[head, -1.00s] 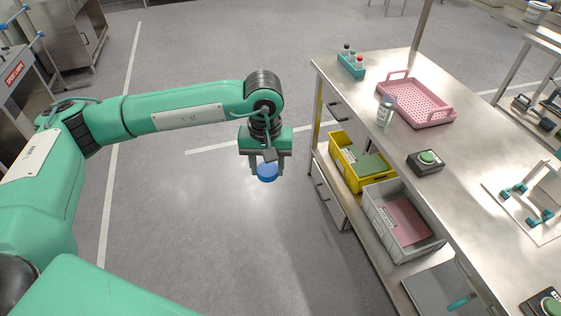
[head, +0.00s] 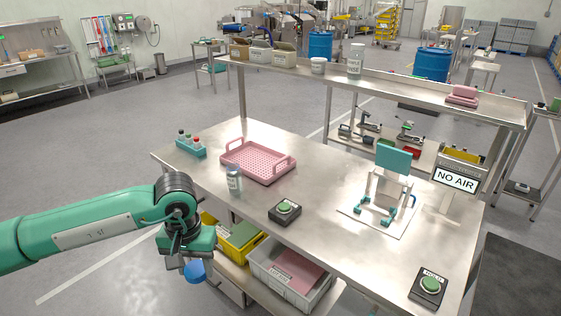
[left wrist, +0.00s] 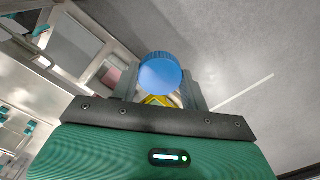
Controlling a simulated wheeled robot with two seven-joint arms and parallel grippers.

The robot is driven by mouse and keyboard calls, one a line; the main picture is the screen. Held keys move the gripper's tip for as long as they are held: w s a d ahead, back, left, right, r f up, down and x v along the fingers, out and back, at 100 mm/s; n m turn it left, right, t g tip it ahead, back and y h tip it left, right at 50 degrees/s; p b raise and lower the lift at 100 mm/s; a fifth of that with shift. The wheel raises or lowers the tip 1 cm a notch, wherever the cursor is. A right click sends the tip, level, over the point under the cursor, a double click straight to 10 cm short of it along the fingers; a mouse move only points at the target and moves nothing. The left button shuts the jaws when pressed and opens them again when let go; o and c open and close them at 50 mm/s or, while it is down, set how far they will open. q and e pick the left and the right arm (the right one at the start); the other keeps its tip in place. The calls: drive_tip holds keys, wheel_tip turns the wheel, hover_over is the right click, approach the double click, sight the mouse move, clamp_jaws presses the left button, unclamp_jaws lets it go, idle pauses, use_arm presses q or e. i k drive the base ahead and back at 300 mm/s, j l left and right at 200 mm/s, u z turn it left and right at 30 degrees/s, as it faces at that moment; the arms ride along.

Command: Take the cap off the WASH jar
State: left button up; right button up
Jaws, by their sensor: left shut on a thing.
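My left gripper (head: 194,268) is shut on a round blue cap (head: 195,271). It holds the cap in the air off the left front side of the steel table, clear of any jar. In the left wrist view the ribbed blue cap (left wrist: 161,73) sits between the fingers. A small clear jar (head: 233,178) with a pale label stands upright on the table beside the pink tray, and no blue cap shows on it. Its label is too small to read. Another labelled jar (head: 355,61) stands on the raised shelf. My right gripper is not in view.
The steel table (head: 330,225) bears a pink tray (head: 257,178), a bottle rack (head: 190,147), a green-button box (head: 285,211) and a white fixture (head: 348,208). A yellow bin (head: 238,255) and a grey bin (head: 290,292) sit below. Bare tabletop lies around the jar.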

sight(234, 172)
drive_tip(key=i+j+z, duration=0.2)
drive_tip(key=z, duration=0.15)
drive_tip(key=i+j+z, duration=0.15)
drive_tip(key=j+z, duration=0.2)
drive_tip(key=i+j+z, duration=0.15)
drive_tip(key=j+z, duration=0.55)
drive_tip(key=i+j+z, duration=0.15)
drive_tip(key=j, duration=1.35)
drive_tip(key=j+z, duration=0.15)
drive_tip(key=j, duration=1.4)
